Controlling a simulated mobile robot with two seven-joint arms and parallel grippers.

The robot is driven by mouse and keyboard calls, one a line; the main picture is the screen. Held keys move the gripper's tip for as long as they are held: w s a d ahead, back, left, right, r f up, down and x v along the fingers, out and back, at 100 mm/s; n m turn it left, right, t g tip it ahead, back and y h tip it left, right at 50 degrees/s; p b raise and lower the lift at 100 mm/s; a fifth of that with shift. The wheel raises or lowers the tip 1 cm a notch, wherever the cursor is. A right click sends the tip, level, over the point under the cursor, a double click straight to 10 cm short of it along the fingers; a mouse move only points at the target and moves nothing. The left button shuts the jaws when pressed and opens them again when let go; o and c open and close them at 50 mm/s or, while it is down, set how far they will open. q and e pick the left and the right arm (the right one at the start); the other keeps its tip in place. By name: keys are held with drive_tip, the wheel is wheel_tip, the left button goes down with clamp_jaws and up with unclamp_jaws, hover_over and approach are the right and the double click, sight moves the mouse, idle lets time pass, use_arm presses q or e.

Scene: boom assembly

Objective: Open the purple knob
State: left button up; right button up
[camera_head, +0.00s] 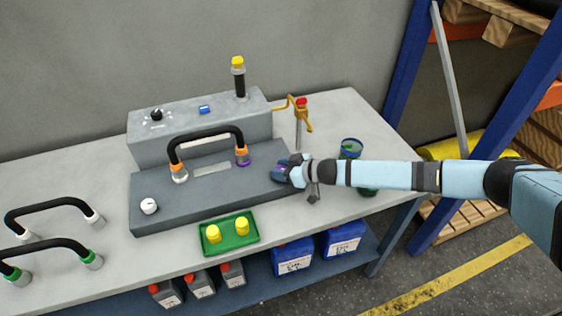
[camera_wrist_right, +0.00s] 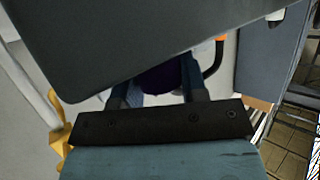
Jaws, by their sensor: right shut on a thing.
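The purple knob (camera_head: 277,169) sits at the right end of the grey machine's lower block (camera_head: 215,185), mostly hidden by my right gripper. My right gripper (camera_head: 283,172) is at the knob and shut on it. In the right wrist view, a dark purple patch of the knob (camera_wrist_right: 160,80) shows between the two fingers of the gripper (camera_wrist_right: 160,88). A dark slab covers the upper part of that view and hides most of the knob. My left gripper is in neither view.
A black hose (camera_head: 205,133) arches over the block close to my gripper. An orange valve with a red top (camera_head: 301,103) stands behind it. A green tray (camera_head: 229,236) with yellow caps lies in front. More black hoses (camera_head: 48,205) lie at the left.

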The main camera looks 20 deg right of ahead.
drive_tip(key=shift+w+r+n+g+y+p, duration=0.15)
drive_tip(key=shift+r+n+g+y+p, duration=0.15)
drive_tip(key=shift+r+n+g+p, duration=0.1)
drive_tip(key=shift+f+n+g+y+p, duration=0.3)
drive_tip(key=shift+n+g+y, duration=0.2)
drive_tip(key=shift+n+g, duration=0.25)
drive_tip(key=shift+n+g+y, duration=0.4)
drive_tip(key=shift+n+g, duration=0.25)
drive_tip(key=shift+f+n+g+y, duration=0.1)
drive_tip(key=shift+n+g+y, duration=0.2)
drive_tip(key=shift+n+g, duration=0.4)
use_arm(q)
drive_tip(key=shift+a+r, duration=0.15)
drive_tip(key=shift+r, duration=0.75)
use_arm(e)
drive_tip(key=shift+g, duration=0.3)
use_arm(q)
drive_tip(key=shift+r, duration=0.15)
use_arm(e)
drive_tip(key=o, duration=0.9)
